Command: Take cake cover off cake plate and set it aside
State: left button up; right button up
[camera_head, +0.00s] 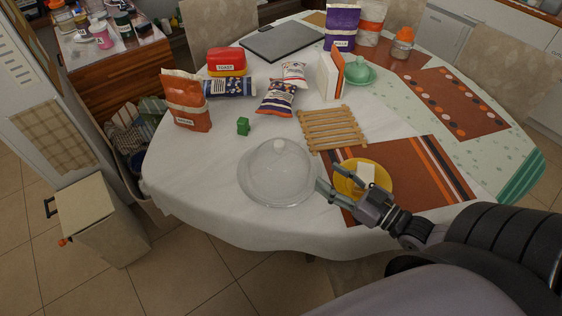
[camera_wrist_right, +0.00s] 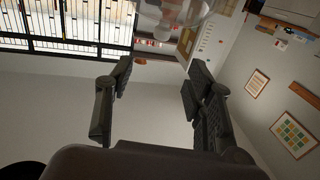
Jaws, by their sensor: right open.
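The clear cake cover (camera_head: 281,166), a dome with a round knob on top, sits upright near the table's front edge. It stands on the clear cake plate (camera_head: 254,197), whose rim shows around it; I cannot make out any cake inside. My right gripper (camera_head: 334,178) is open and empty, just right of the cover, its fingers pointing left toward it. In the right wrist view the two spread fingers (camera_wrist_right: 160,72) have nothing between them. A clear rounded glass shape, seemingly the cover (camera_wrist_right: 172,12), shows at the top edge there. My left gripper is out of view.
A yellow plate (camera_head: 384,186) with a white block lies behind my right gripper on an orange placemat (camera_head: 421,163). A wooden rack (camera_head: 332,129) stands behind the cover. A small green item (camera_head: 243,126) and an orange bag (camera_head: 187,100) are behind left. Tablecloth (camera_head: 195,180) left of the cover is clear.

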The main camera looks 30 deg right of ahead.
jog(key=p, duration=0.1)
send_near(279, 143)
jog(key=x, duration=0.4)
jog(key=shift+w+d+f, duration=0.1)
jog(key=shift+w+f, duration=0.2)
jog(key=shift+w, duration=0.05)
jog(key=shift+p+x, duration=0.55)
jog(key=shift+x, duration=2.25)
jog(key=shift+s, duration=0.1)
grip_shut()
